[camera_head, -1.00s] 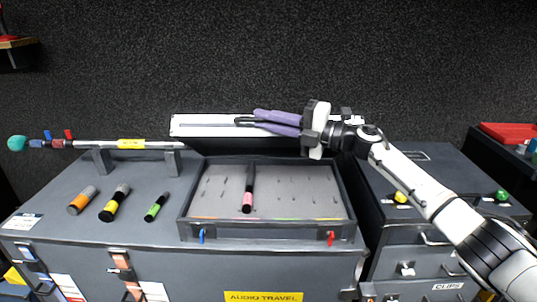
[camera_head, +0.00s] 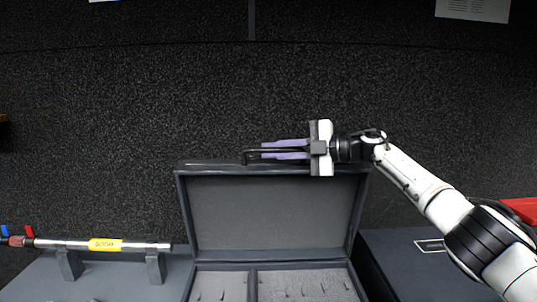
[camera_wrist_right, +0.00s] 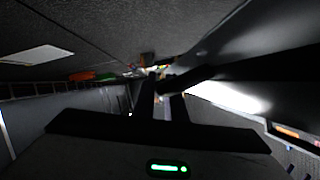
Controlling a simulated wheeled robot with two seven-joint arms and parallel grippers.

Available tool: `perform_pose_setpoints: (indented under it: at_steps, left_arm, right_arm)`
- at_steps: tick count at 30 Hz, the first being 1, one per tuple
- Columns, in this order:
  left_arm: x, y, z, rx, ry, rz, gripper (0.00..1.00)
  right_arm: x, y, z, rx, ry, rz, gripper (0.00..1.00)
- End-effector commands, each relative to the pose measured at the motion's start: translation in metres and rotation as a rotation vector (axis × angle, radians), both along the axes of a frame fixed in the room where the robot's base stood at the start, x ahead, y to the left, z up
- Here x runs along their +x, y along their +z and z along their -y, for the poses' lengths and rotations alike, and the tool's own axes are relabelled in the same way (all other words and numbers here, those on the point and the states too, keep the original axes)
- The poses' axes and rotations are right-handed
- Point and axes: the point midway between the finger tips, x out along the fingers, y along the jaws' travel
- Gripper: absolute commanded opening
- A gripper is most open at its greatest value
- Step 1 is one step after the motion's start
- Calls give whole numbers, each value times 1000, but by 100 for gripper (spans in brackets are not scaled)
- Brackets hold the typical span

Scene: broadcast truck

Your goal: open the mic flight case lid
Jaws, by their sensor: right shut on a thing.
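The mic flight case lid (camera_head: 265,210) stands about upright at the back of the case, its grey lining facing me in the head view. A thin black handle (camera_head: 246,156) is on the lid's top edge. My right gripper (camera_head: 265,149) comes in from the right, its purple fingers shut on the handle. The right wrist view is dark, and the grip is unclear there. My left gripper is not in view.
A boom pole (camera_head: 140,246) with a yellow label rests on two supports (camera_head: 68,266) left of the case. A dark wall stands close behind the lid. Another dark case (camera_head: 400,262) is at the right, with a red item (camera_head: 522,209) beyond it.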

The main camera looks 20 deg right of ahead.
Motion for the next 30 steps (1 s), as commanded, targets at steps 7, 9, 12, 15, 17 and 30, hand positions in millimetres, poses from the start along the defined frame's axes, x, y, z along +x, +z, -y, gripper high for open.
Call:
perform_pose_setpoints:
  at_steps: [7, 9, 12, 15, 17, 30]
  left_arm:
    - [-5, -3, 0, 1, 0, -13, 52]
    - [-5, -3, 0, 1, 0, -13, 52]
    - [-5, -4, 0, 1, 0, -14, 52]
    - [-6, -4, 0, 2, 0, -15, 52]
    - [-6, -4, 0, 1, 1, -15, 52]
    - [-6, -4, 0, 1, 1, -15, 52]
  right_arm:
    - [0, -1, 1, 12, 2, -36, 0]
    - [0, -1, 1, 13, 3, -38, 0]
    - [-1, -1, 1, 12, 4, -38, 0]
    - [-1, -2, 1, 13, 5, -38, 0]
    - [-1, -2, 1, 13, 5, -38, 0]
    - [-1, -1, 2, 8, 3, -35, 29]
